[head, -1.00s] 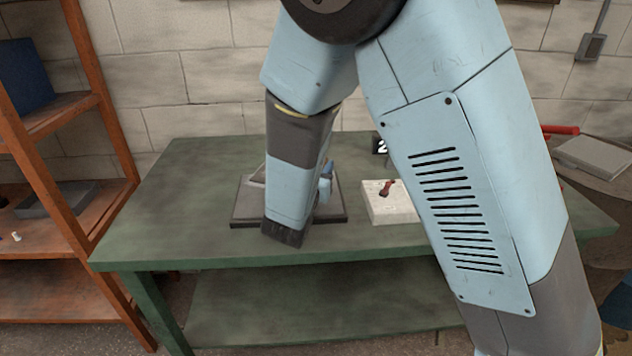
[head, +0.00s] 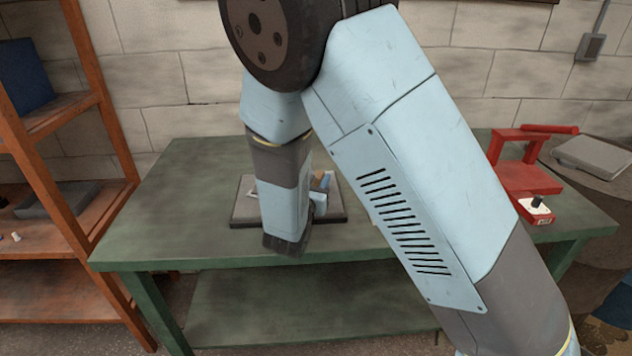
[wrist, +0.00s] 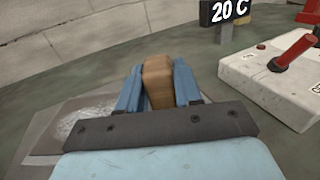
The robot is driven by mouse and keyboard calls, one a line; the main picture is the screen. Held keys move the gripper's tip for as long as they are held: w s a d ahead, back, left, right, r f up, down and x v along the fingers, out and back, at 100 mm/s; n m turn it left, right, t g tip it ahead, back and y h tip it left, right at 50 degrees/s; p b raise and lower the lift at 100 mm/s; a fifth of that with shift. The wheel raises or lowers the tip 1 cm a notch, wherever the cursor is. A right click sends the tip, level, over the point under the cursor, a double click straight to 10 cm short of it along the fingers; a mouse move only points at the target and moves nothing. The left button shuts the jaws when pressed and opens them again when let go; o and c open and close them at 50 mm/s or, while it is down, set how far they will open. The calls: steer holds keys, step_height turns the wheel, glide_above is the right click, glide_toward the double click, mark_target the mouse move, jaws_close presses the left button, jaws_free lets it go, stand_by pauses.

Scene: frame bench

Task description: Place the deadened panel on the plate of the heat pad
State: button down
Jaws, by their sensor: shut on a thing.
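My gripper (wrist: 158,85) is shut on a brown wooden block-like piece (wrist: 157,82), with a blue finger on each side. In the head view my gripper (head: 321,186) is mostly hidden by my arm. Left of the fingers in the wrist view lies a flat panel with a silvery patch (wrist: 88,122), apparently the deadened panel, partly covered by my gripper. It lies on a grey board (head: 246,212) on the bench. A white block with a red lever (wrist: 268,82), apparently the heat pad, stands to the right, apart from the gripper. My arm hides most of it in the head view.
A black "20 C" sign (wrist: 231,10) stands behind the white block. A red press-like frame (head: 527,175) stands on the right end of the green bench (head: 160,215). An orange shelf (head: 60,180) is at the left. The bench's left side is clear.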

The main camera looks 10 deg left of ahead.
steer(key=c, duration=0.8)
jaws_free()
steer(key=shift+o, duration=0.2)
steer(key=s, duration=0.4)
steer(key=s+a, duration=0.1)
steer(key=s, duration=0.3)
steer(key=s+a, duration=0.1)
steer(key=s, duration=0.3)
steer(key=d+r+m+g+h, duration=0.2)
steer(key=d+r+m+g, duration=0.15)
steer(key=d+m, duration=0.45)
steer(key=d+r+m+g+h, duration=0.3)
steer(key=d+m+g, duration=0.15)
steer(key=d, duration=0.65)
steer(key=d+r+m+g+h, duration=0.2)
steer(key=d+r+m+g, duration=0.3)
steer(key=d, duration=0.5)
steer(key=s+d+r+m+y, duration=0.3)
steer(key=s+r+m+y, duration=0.1)
steer(key=m, duration=0.4)
steer(key=s+d+r+m+y, duration=0.4)
steer(key=s+r+m+y, duration=0.1)
steer(key=s+m, duration=0.3)
steer(key=shift+s+r+m+t+y, duration=0.25)
steer(key=shift+s+m+t+y, duration=0.15)
steer(key=shift+s, duration=0.1)
